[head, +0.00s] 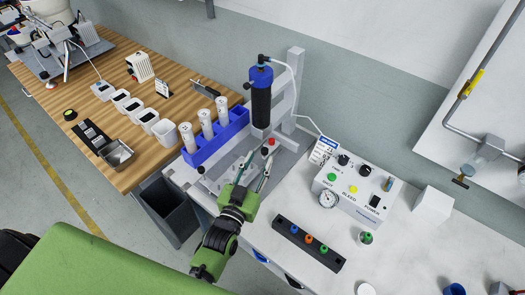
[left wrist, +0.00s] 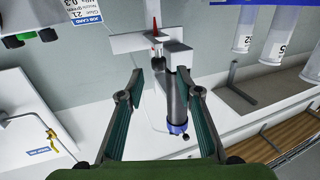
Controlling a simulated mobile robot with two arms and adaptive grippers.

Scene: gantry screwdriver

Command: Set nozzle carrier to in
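The gantry stand (head: 294,82) holds an upright dark cylinder with a blue cap (head: 261,95). Below the cylinder is a small grey carrier-like part with a red knob (head: 271,142); I cannot tell whether this is the nozzle carrier or whether it is in or out. My left gripper (head: 256,166) is open and empty, just in front of the stand's base. In the left wrist view, my left gripper (left wrist: 160,74) has its fingers wide apart, with the cylinder (left wrist: 177,100) beyond them and a red tip (left wrist: 155,33) above. My right gripper is not in view.
A blue rack (head: 215,143) with white tubes stands left of the gantry. A control box (head: 358,187) with a gauge stands to the right. A black holder (head: 308,243) with coloured caps lies in front of the box. A wooden table (head: 150,110) carries white bins.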

